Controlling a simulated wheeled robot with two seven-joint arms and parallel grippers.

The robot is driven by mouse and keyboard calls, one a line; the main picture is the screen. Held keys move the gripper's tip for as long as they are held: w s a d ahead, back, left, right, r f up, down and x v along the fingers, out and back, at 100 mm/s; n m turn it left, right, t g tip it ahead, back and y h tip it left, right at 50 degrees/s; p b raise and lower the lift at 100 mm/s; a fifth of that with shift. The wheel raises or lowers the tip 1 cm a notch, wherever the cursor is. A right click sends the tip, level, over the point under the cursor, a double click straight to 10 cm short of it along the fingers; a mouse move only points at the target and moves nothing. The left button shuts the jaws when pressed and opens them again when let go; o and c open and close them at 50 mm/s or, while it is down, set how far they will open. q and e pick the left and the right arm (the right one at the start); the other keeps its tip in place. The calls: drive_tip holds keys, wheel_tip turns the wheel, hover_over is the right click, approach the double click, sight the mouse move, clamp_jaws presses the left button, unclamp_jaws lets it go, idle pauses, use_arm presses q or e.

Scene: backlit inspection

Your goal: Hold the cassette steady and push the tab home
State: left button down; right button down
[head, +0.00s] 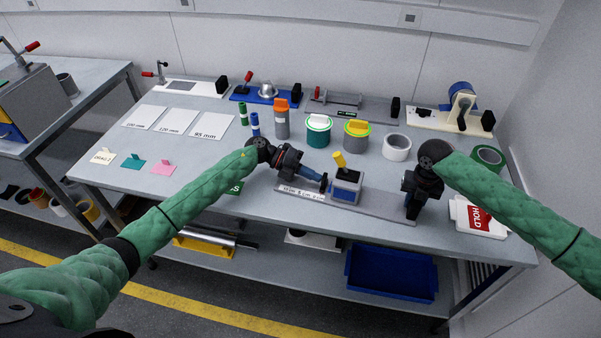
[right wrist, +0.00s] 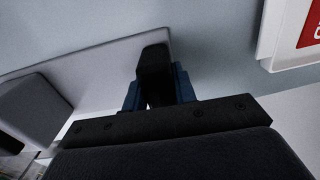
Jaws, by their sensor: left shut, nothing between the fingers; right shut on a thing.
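The fixture I take for the cassette is a long grey plate (head: 384,212) on the table, with a grey-and-blue block (head: 346,188) on it. A yellow knob (head: 339,160) leans up from the block; I cannot tell for certain which part is the tab. My left gripper (head: 322,184) is shut and empty, its fingertips close to the block's left side; contact is unclear. My right gripper (head: 411,207) is at the plate's right end. In the right wrist view its blue fingers are shut on an upright black block (right wrist: 154,72) at the plate's end.
A white tray with a red HOLD label (head: 478,217) lies right of my right gripper. Behind stand a white ring (head: 396,147), a yellow-topped pot (head: 356,135), a teal pot (head: 318,132) and an orange-topped canister (head: 282,118).

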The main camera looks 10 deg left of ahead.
use_arm(q)
drive_tip(key=shift+s+d, duration=0.1)
drive_tip(key=shift+d, duration=0.15)
use_arm(e)
drive_tip(key=shift+s+a+f, duration=0.1)
drive_tip(key=shift+a, duration=0.05)
use_arm(q)
drive_tip(key=shift+a+f, duration=0.1)
drive_tip(key=shift+a, duration=0.35)
drive_tip(key=v, duration=0.9)
drive_tip(key=f+v, duration=0.1)
drive_tip(key=v, duration=0.3)
drive_tip(key=shift+a+r, duration=0.15)
drive_tip(key=shift+a, duration=0.2)
use_arm(e)
drive_tip(key=c, duration=1)
unclamp_jaws()
drive_tip(key=shift+c, duration=0.2)
